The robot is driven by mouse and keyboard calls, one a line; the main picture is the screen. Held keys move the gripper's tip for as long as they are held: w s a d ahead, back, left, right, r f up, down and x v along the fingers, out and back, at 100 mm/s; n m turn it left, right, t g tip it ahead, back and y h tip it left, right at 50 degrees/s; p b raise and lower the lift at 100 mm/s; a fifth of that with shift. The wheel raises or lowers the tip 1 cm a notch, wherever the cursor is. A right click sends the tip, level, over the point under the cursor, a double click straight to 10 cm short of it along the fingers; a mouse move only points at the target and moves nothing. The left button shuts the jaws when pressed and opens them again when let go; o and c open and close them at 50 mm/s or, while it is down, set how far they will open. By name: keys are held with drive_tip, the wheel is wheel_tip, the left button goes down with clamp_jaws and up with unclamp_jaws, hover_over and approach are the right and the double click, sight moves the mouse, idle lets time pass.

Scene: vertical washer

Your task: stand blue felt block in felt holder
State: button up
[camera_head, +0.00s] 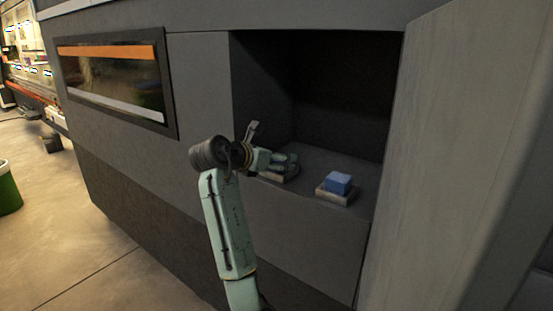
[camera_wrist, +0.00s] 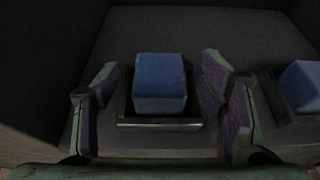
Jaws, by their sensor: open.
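A blue block (camera_wrist: 159,82) shows in the wrist view between the two fingers of my gripper (camera_wrist: 160,75). It sits in a shallow square holder (camera_wrist: 160,125) with a pale front rim. The fingers are open, one on each side, with visible gaps to the block. In the head view my gripper (camera_head: 284,160) is inside the recess, over the left holder (camera_head: 280,177), and hides the block there. A second blue block (camera_head: 338,182) rests on the right holder (camera_head: 336,196); it also shows at the wrist view's right edge (camera_wrist: 303,86). I cannot tell which block or holder is felt.
The recess (camera_head: 345,100) in the grey machine has a dark back and side walls. Its floor (camera_head: 320,160) is clear behind the holders. A tall grey panel (camera_head: 460,150) stands close at the right. A window (camera_head: 115,80) is at the left.

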drive_tip(key=v, duration=1.1)
drive_tip(key=shift+s+a, duration=0.25)
drive_tip(key=shift+s, duration=0.05)
drive_tip(key=shift+a, duration=0.1)
